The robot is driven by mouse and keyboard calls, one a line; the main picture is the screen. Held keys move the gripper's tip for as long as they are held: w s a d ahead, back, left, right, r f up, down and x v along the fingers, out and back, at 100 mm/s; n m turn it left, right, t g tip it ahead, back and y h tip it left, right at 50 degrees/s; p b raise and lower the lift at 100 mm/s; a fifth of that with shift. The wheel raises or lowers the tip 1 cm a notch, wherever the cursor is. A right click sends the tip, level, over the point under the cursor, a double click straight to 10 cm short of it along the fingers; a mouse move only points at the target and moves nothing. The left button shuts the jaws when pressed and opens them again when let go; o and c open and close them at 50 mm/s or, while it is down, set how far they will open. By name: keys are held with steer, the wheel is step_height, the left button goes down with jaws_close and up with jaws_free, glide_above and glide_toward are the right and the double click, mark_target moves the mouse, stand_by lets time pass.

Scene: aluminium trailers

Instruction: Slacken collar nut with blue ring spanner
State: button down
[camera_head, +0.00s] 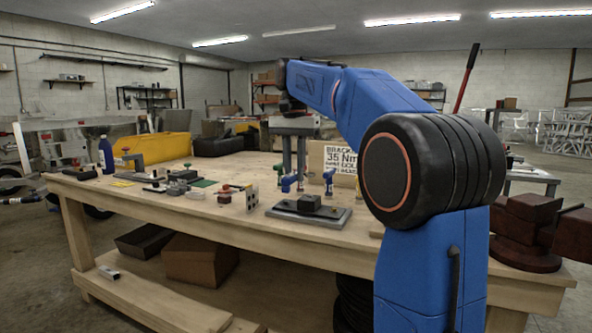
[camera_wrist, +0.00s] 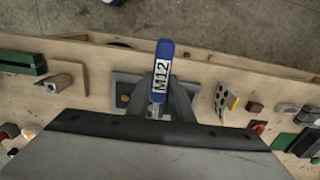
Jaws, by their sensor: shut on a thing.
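My gripper (camera_wrist: 160,108) is shut on a blue-handled tool with a white M12 label, the blue spanner (camera_wrist: 164,60). It points away from the wrist, and its ring end is hidden or too small to make out. In the head view, my gripper (camera_head: 293,168) hangs over the workbench, with a blue piece (camera_head: 287,184) at its lower end. A grey plate (camera_head: 335,219) with a dark block (camera_head: 309,202) lies in front of it near the bench edge. The plate (camera_wrist: 120,75) also shows partly behind the spanner in the wrist view. I cannot pick out the collar nut.
The wooden workbench (camera_head: 150,206) carries several small tools and blocks to the left. A blue bottle (camera_head: 106,155) and yellow case (camera_head: 160,147) stand farther left. A dark red vise (camera_head: 530,225) is at the right.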

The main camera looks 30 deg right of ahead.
steer(key=shift+s+a, duration=0.15)
steer(key=shift+f, duration=3.3)
steer(key=s+d+n, duration=0.1)
steer(key=d+n, duration=0.4)
steer(key=s+d+n, duration=0.1)
steer(key=d+n, duration=0.4)
steer(key=s+d+n, duration=0.1)
steer(key=d+n, duration=0.3)
steer(key=d, duration=0.1)
steer(key=shift+s+d+n, duration=0.1)
steer(key=shift+s+n, duration=0.2)
steer(key=shift+n, duration=0.1)
steer(key=w+d+n, duration=0.1)
steer(key=d+n, duration=0.1)
steer(key=w+d+n, duration=0.2)
steer(key=n, duration=0.1)
steer(key=shift+w+d, duration=0.25)
steer(key=shift+w+d+n, duration=0.6)
steer(key=shift+w+n, duration=0.05)
steer(key=shift+n, duration=0.35)
